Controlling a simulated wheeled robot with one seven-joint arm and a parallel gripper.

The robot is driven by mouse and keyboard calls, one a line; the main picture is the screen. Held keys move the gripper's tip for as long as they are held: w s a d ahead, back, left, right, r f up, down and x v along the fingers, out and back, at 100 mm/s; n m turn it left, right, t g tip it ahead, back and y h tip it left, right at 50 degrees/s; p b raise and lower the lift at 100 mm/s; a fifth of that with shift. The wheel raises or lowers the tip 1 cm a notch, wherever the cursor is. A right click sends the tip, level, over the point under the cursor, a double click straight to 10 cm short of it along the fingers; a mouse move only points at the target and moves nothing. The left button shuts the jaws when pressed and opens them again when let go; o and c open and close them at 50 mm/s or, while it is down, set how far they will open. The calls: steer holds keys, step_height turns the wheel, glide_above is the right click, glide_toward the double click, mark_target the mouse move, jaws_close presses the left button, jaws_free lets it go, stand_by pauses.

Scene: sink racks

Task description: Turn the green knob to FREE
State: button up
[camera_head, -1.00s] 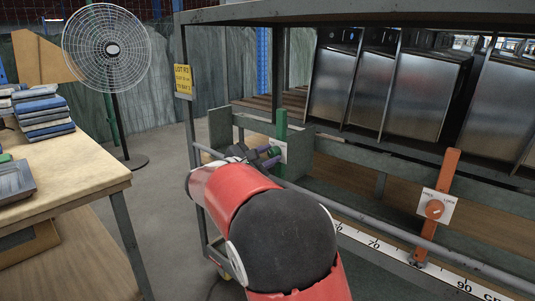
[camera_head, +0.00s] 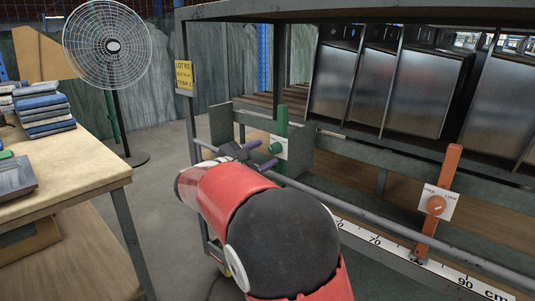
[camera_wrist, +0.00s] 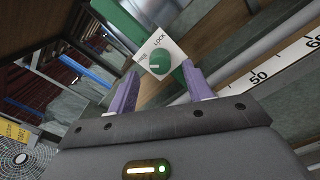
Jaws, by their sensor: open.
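The green knob (camera_head: 275,148) sits on a white plate (camera_head: 282,141) on a green upright (camera_head: 282,122) at the rack's left end. In the wrist view the knob (camera_wrist: 159,61) is round, with LOCK printed on one side of its plate and smaller lettering on another. Which label its mark points to is too small to tell. My gripper (camera_head: 264,156) is open in front of the plate. In the wrist view its two purple fingers (camera_wrist: 161,70) stand apart, one to each side of the knob's lower edge, with no clear contact.
An orange upright (camera_head: 440,185) with an orange knob (camera_head: 436,205) stands to the right. A grey rail (camera_head: 370,220) runs along the rack front above a ruler strip (camera_head: 400,253). Metal bins (camera_head: 420,90) fill the upper shelf. A table (camera_head: 75,165) with folded cloths stands left.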

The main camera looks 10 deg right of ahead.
steer(key=v, duration=0.5)
steer(key=s+d+f+m+g+y, duration=0.2)
steer(key=s+d+f+m+g, duration=0.1)
steer(key=s+d, duration=0.35)
steer(key=s+d+f+m+g+y, duration=0.25)
steer(key=s+d+m, duration=0.2)
steer(key=s, duration=0.25)
steer(key=s+a+f+m+y, duration=0.2)
steer(key=s+f+m+y, duration=0.2)
steer(key=s, duration=0.5)
steer(key=s+a+f+m+y, duration=0.2)
steer(key=s+m+y, duration=0.4)
steer(key=s, duration=0.4)
steer(key=shift+s+a+f+m, duration=0.25)
steer(key=shift+f+m, duration=0.3)
steer(key=shift+f, duration=0.35)
steer(key=shift+a+t, duration=0.1)
steer(key=shift+t, duration=0.15)
